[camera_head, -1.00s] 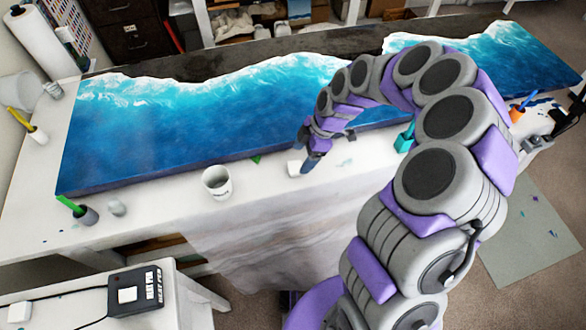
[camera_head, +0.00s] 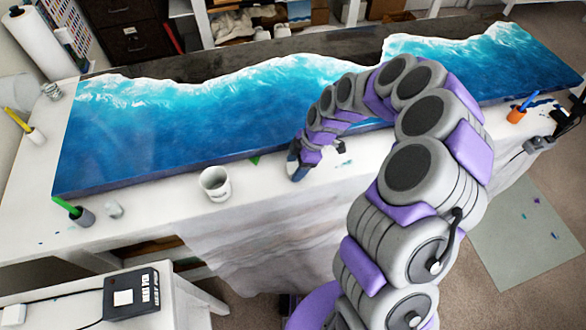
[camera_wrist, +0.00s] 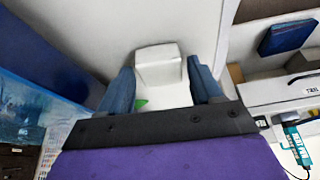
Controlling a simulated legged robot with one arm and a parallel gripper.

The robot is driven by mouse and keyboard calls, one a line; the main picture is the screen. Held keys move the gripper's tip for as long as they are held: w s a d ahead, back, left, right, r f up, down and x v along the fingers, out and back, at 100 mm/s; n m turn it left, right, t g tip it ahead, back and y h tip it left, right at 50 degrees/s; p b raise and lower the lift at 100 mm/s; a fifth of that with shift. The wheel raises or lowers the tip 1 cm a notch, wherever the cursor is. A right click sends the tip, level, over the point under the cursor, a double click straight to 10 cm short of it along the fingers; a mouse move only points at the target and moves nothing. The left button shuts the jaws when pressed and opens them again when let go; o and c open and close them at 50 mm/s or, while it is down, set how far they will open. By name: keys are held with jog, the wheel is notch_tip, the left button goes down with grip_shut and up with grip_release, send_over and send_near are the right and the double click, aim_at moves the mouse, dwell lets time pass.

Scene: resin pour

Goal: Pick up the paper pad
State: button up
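A white block with rounded edges, which looks like the paper pad (camera_wrist: 158,66), shows in the wrist view between the tips of my gripper (camera_wrist: 161,75). The two blue fingers are apart, one on each side of it. Their tips are very close to its sides; I cannot tell if they touch. In the head view my gripper (camera_head: 297,170) is low at the front of the white table, right of a white cup (camera_head: 215,186). My gripper and arm hide the pad there.
A long blue and white resin panel (camera_head: 200,130) fills the table behind my gripper. A grey cup with a green stick (camera_head: 80,215) stands at left, an orange cup (camera_head: 517,116) at right. A black box (camera_head: 131,294) lies on the lower front table. My arm covers the right-middle table.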

aim_at(291, 167)
jog(key=shift+d, duration=0.35)
jog(key=c, duration=0.4)
jog(key=shift+a, duration=0.4)
jog(key=c, duration=0.5)
notch_tip(291, 167, up, 3)
jog(key=shift+d+r+p, duration=0.15)
jog(key=shift+r+p, duration=0.05)
jog(key=shift+p, duration=0.25)
jog(key=shift+s+d+r, duration=0.15)
jog(key=shift+d, duration=0.15)
jog(key=s+d, duration=0.3)
jog(key=d, duration=0.1)
jog(key=s+d+r+p, duration=0.1)
jog(key=s+d, duration=0.2)
jog(key=d, duration=0.1)
jog(key=s+d, duration=0.3)
jog(key=s, duration=0.1)
jog(key=shift+d+r+p, duration=0.15)
jog(key=shift+d+p, duration=0.15)
jog(key=shift+d, duration=0.1)
